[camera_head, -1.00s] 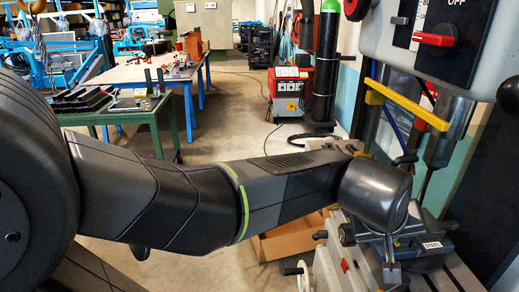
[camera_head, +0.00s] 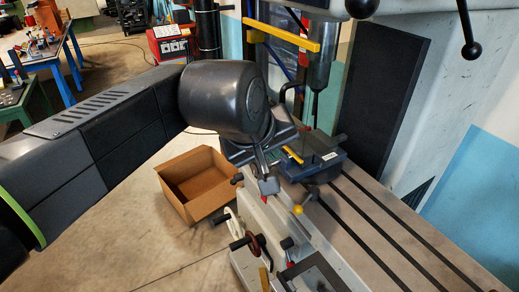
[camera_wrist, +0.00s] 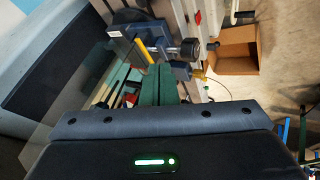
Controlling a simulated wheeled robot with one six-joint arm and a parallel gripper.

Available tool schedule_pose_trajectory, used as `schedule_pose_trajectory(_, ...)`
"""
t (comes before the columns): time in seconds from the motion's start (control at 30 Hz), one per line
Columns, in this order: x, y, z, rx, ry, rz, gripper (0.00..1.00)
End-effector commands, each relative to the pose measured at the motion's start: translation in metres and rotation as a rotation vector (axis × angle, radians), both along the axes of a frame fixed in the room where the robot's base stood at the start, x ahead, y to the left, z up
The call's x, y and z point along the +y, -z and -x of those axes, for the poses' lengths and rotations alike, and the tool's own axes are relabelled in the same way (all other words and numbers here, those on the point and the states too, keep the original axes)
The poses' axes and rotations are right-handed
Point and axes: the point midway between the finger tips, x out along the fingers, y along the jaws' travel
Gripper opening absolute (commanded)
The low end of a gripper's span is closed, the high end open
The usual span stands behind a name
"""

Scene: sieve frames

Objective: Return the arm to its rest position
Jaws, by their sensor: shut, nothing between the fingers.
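My arm reaches in from the left in the head view, with its rounded dark wrist (camera_head: 222,100) in front of the machine's vise. The wrist hides part of the vise and the gripper's upper part in the head view.
A blue-grey vise (camera_head: 318,165) sits on the slotted machine table (camera_head: 400,225), below the spindle (camera_head: 318,70). Handles and levers stick out at the table's front. An open cardboard box (camera_head: 205,190) stands on the floor. A red welder (camera_head: 170,42) is at the back.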

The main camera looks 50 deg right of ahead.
Motion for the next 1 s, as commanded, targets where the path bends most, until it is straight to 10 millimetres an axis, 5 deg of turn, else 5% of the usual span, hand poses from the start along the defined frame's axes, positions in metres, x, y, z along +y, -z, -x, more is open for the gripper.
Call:
schedule_pose_trajectory(0.2, 0.012, -0.018, 0.004, -0.001, 0.0, 0.001, 0.0)
schedule_pose_trajectory(0.6, 0.014, -0.019, 0.004, 0.0, 0.0, -0.001, 0.0)
schedule_pose_trajectory(1.0, -0.015, 0.022, -0.005, 0.002, 0.0, -0.005, 0.0)
